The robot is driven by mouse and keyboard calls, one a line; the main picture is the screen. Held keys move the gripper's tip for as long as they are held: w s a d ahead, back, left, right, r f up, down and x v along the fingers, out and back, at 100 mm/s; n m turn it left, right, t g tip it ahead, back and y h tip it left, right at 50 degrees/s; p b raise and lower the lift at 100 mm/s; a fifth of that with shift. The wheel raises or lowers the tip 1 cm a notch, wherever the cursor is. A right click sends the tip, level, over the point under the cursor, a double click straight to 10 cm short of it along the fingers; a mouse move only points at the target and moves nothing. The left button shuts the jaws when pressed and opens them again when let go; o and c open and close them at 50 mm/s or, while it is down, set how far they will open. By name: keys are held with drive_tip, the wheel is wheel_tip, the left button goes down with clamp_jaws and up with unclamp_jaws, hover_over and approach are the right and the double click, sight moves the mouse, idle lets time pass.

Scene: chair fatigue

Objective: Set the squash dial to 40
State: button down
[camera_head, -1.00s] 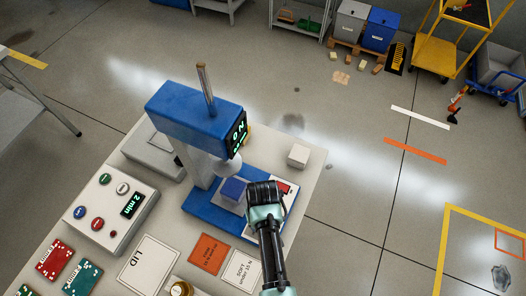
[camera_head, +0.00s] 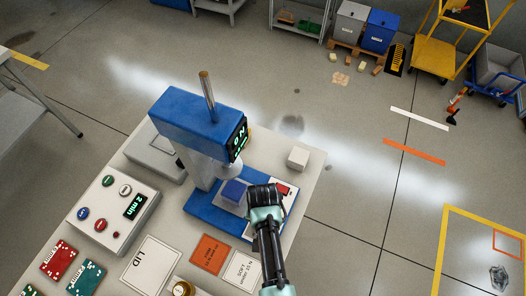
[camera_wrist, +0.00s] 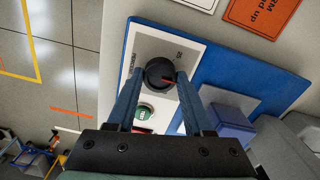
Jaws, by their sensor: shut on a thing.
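In the head view my gripper (camera_head: 264,196) hides the dial. A green button (camera_wrist: 144,111) sits beside the dial. The blue press (camera_head: 197,125) carries a lit green display, too oblique to read surely.
A blue block (camera_head: 234,191) sits on the press plate under the press head. A white cube (camera_head: 298,157) stands near the table's right edge. A button box (camera_head: 113,208) showing "2 min" is at left. Orange (camera_head: 210,254) and white cards lie in front.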

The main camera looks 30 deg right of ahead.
idle(0.3)
drive_tip(key=shift+c, duration=1.5)
unclamp_jaws()
drive_tip(key=shift+r, duration=0.1)
wheel_tip(320, 180, up, 13)
drive_tip(key=b, duration=0.1)
